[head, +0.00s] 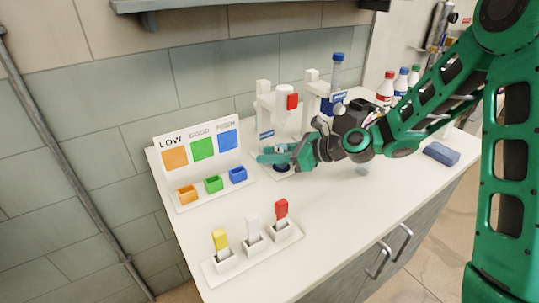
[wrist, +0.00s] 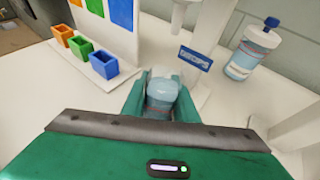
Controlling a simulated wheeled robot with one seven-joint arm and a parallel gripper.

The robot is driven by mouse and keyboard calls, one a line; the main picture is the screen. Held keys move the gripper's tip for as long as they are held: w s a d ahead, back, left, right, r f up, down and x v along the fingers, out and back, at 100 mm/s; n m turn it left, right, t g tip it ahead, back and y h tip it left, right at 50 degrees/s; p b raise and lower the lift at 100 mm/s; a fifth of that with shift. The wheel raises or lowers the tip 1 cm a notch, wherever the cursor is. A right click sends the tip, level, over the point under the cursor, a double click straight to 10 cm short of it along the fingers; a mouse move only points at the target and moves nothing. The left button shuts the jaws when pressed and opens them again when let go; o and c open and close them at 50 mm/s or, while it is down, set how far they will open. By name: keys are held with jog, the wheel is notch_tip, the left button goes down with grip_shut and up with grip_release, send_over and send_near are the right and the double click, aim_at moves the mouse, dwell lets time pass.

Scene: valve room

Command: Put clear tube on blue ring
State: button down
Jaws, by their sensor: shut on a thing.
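My gripper (head: 272,156) is shut on a clear tube (wrist: 160,98) with pale bluish contents, seen between the fingers in the wrist view. In the head view my fingers hide most of that tube. My gripper (wrist: 162,105) hides the spot under the tube in the wrist view.
A colour board (head: 198,146) with orange, green and blue bins is left. A tray (head: 252,258) with yellow, white and red-topped pieces is in front. A blue block (head: 441,153) lies right.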

jog(key=c, duration=1.7)
grip_release()
jog(key=v, duration=1)
jog(key=shift+s+d+r, duration=0.1)
jog(key=shift+d+r, duration=0.05)
jog(key=shift+d, duration=0.2)
jog(key=shift+s+d+r, duration=0.25)
jog(key=shift+s+d, duration=0.05)
jog(key=shift+d, duration=0.2)
